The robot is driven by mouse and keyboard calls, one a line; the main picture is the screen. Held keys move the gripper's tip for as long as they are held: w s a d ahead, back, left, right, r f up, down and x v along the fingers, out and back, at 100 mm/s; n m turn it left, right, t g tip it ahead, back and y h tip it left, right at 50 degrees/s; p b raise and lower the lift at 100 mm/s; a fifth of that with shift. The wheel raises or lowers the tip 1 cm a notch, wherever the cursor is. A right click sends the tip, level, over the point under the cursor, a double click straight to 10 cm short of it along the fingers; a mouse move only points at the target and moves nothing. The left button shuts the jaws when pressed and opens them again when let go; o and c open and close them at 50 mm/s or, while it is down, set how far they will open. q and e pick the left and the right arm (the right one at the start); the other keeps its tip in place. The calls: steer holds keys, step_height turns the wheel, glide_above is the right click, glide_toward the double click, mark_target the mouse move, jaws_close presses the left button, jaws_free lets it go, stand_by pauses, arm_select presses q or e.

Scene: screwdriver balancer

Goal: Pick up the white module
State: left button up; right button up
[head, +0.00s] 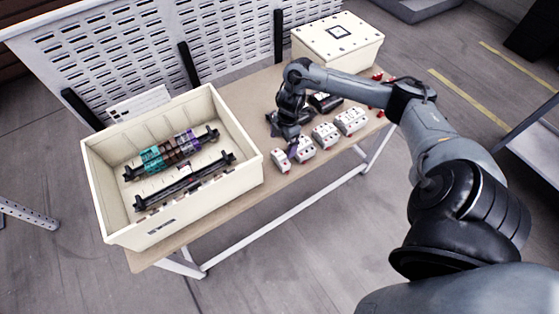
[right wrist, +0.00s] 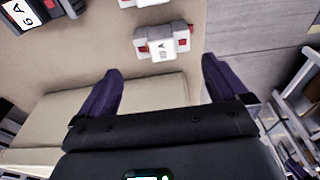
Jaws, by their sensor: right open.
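Several white modules stand in a row along the table's front edge. The smallest white module (head: 280,160) is at the near end, beside the open box. In the right wrist view a single white module (right wrist: 162,42) with red parts lies ahead of the fingertips, roughly between their lines. In the right wrist view the gripper (right wrist: 160,78) is open and empty. My left gripper is not in view.
A cream open box (head: 108,204) holding two rails with modules stands at the left of the table. A closed cream box (head: 355,48) is at the back right. More white modules (head: 326,135) (head: 351,120) continue the row. A perforated panel (head: 150,40) stands behind.

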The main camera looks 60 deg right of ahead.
mark_target(281, 155)
steer(key=f, duration=0.3)
steer(key=shift+a+f, duration=0.3)
steer(key=shift+f, duration=0.1)
steer(key=shift+w+f+b, duration=0.1)
steer(key=shift+f+b, duration=0.2)
steer(key=shift+f, duration=0.3)
steer(key=f, duration=0.4)
steer(key=shift+a+f+b, duration=0.2)
steer(key=shift+a+b, duration=0.1)
steer(key=shift+a, duration=0.05)
steer(key=c, duration=0.8)
steer(key=shift+r, duration=0.2)
